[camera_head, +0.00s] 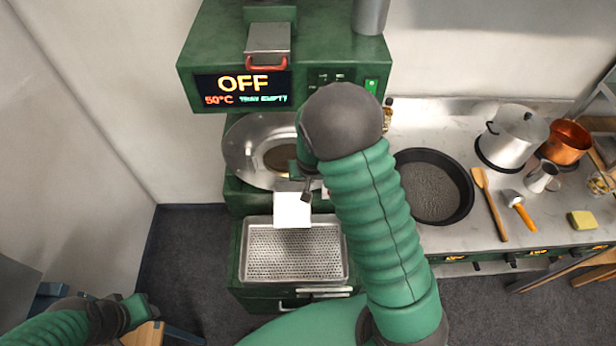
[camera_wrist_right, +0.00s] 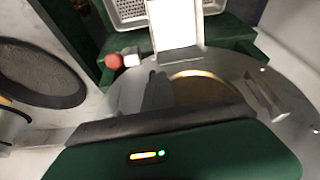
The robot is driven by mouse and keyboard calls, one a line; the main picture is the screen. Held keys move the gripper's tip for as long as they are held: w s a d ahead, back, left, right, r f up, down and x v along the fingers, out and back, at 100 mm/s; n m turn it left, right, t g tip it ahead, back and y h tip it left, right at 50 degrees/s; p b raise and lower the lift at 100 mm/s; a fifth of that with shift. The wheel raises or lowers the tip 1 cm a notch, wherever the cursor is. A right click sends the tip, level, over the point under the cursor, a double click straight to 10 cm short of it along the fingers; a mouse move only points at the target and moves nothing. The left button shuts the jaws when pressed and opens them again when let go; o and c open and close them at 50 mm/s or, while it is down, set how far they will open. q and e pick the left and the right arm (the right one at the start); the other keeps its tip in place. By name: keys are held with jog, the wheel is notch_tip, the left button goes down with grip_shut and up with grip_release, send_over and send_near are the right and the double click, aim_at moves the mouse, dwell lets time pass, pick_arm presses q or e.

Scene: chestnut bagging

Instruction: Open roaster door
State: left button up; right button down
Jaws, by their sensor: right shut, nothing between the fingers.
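The green roaster (camera_head: 215,50) stands at the centre back, its display reading OFF, 50°C and TRAY EMPTY. Its round steel front (camera_head: 240,160) has a dark window and is partly hidden by my right arm; it also fills the right of the right wrist view (camera_wrist_right: 225,65). A steel handle-like bar (camera_wrist_right: 265,97) stands out on that face. I cannot tell whether the door is closed. My right gripper (camera_head: 306,192) is shut and empty in front of the steel face; its dark fingers show in the wrist view (camera_wrist_right: 155,92). My left gripper (camera_head: 140,310) is low at left, its jaws unclear.
A white chute or plate (camera_head: 292,210) sits below the steel face, above a perforated cooling tray (camera_head: 345,262). A red knob (camera_wrist_right: 113,61) is beside the chute. A counter at right holds a dark pan (camera_head: 432,187), a steel pot (camera_head: 512,140) and utensils.

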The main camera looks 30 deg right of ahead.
jog(key=shift+d, duration=0.35)
